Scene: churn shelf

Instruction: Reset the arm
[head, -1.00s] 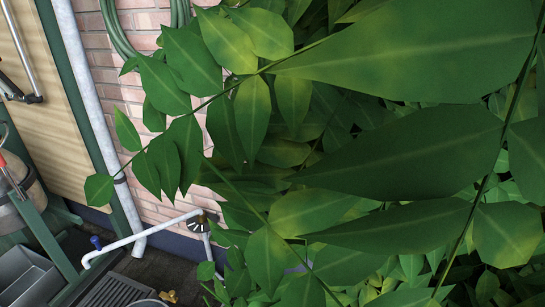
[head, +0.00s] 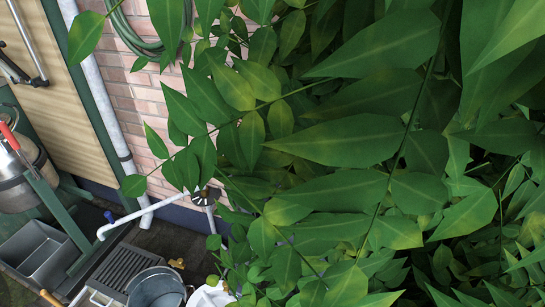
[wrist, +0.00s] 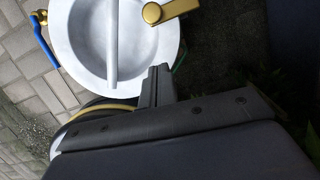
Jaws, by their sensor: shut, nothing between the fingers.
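My gripper (wrist: 158,86) shows in the wrist view, with its dark fingers together and nothing between them. It points toward the lower rim of a round, pale grey basin (wrist: 88,45); I cannot tell how far apart they are. My gripper is not in the head view.
Leafy branches (head: 345,140) fill the middle and right of the head view. At the left are a metal churn (head: 18,175), a grey sink (head: 45,255), a white pipe (head: 130,219) and a bucket (head: 157,288).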

